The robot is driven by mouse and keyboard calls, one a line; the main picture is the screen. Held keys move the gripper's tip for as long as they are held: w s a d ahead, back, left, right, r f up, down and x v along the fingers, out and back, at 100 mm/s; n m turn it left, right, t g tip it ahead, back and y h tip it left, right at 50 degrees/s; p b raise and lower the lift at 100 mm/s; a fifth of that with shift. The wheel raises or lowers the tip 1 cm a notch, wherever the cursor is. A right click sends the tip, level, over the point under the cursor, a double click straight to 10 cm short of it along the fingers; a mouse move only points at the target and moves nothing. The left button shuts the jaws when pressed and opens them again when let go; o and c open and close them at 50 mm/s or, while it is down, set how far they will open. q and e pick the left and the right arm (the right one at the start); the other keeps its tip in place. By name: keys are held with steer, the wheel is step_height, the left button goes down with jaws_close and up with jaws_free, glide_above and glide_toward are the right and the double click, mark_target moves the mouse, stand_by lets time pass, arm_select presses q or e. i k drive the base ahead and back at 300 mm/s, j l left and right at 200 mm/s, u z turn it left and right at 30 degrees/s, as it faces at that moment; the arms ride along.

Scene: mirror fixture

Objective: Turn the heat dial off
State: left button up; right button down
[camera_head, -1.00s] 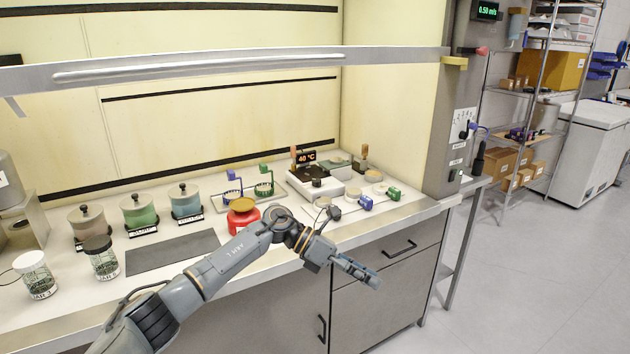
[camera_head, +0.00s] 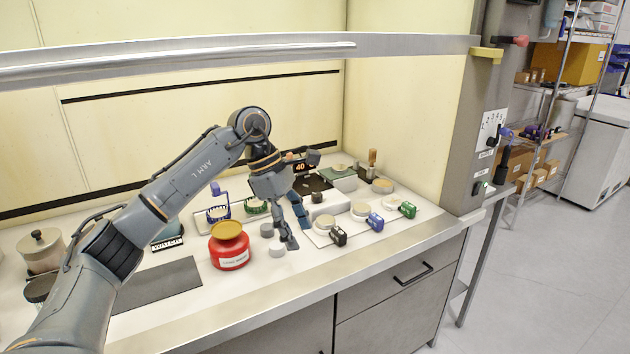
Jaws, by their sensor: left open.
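The heating unit stands at the back of the bench, its lit display (camera_head: 300,167) reading 40, partly hidden by my left arm. A small dark knob (camera_head: 317,197) shows at the front of the unit and may be the heat dial; its setting is too small to read. My left gripper (camera_head: 299,234) is open and empty, pointing down in front of and to the left of the unit, apart from the knob. My right gripper is not in view.
Dishes and blue and green clamp-like items (camera_head: 376,222) lie to the right. A raised sash bar (camera_head: 200,58) crosses above. The bench's front edge is clear.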

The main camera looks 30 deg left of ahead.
mark_target(316, 197)
steer(key=i+j, duration=1)
steer(key=i, duration=0.15)
